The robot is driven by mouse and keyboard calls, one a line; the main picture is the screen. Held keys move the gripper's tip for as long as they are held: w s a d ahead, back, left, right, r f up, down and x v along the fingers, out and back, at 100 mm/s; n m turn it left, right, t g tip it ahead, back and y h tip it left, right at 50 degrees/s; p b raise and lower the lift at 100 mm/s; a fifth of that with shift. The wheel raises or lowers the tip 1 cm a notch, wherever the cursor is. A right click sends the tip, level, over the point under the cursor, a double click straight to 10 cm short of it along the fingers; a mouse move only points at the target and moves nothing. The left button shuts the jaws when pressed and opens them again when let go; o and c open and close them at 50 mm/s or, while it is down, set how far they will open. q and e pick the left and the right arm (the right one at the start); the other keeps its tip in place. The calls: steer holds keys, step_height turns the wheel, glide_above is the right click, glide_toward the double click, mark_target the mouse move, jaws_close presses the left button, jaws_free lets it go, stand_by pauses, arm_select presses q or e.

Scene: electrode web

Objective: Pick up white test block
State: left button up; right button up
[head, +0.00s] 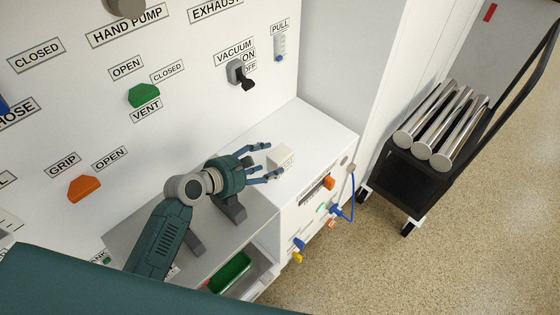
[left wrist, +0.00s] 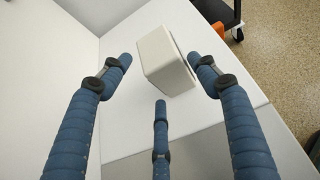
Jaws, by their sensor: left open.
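The white test block (head: 281,158) sits on the white bench top in the head view, with faint lettering on the face toward the bench front. My left gripper (head: 262,163) is open, and its blue fingers reach toward the block from the left. In the left wrist view the block (left wrist: 165,62) lies just ahead, and the fingers of my left gripper (left wrist: 160,85) are spread, one on either side and one below. The right finger's tip appears close to the block's edge; I cannot tell whether it touches. My right gripper is not in view.
The white bench top (head: 318,132) is clear around the block. A labelled wall panel with a green vent knob (head: 143,95) and a black vacuum switch (head: 240,75) rises behind. Knobs and a blue hose (head: 345,212) stick out in front. A black cart (head: 412,180) holds metal cylinders at right.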

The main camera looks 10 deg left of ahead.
arm_select(q)
steer(key=x, duration=0.4)
steer(key=shift+w, duration=0.2)
steer(key=c, duration=1.1)
steer(key=shift+r, duration=0.1)
